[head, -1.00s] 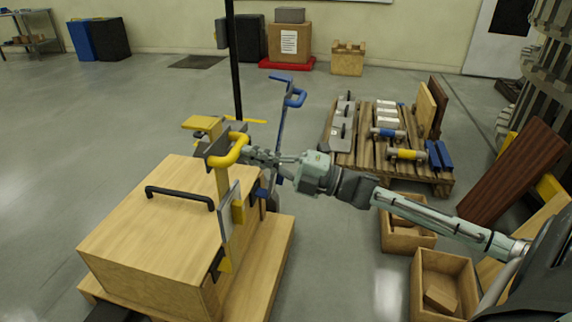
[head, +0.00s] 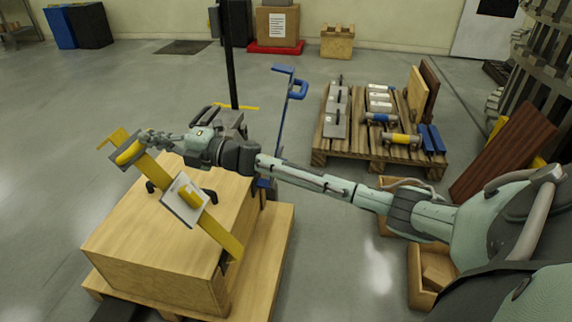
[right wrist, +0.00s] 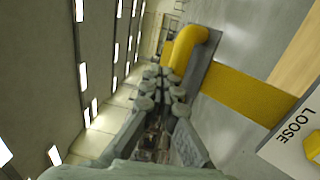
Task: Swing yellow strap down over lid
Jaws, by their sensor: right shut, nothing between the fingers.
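The yellow strap (head: 217,232) rises from the right side of the wooden box and leans left over the box's lid (head: 140,215), still raised above it. A pale plate (head: 185,200) sits on the strap; in the right wrist view the plate (right wrist: 292,135) reads "LOOSE". The strap's yellow handle (head: 129,153) is at its upper left end. My right gripper (head: 148,138) is shut and empty beside this handle; it also shows in the right wrist view (right wrist: 160,75), close to the handle (right wrist: 190,45). Whether they touch is unclear. My left gripper is not in view.
A blue strap (head: 282,130) stands upright behind the box. A black post (head: 229,60) rises behind it. A pallet (head: 350,150) with parts stands at the right. Open bins lie below my right arm. The floor at left is clear.

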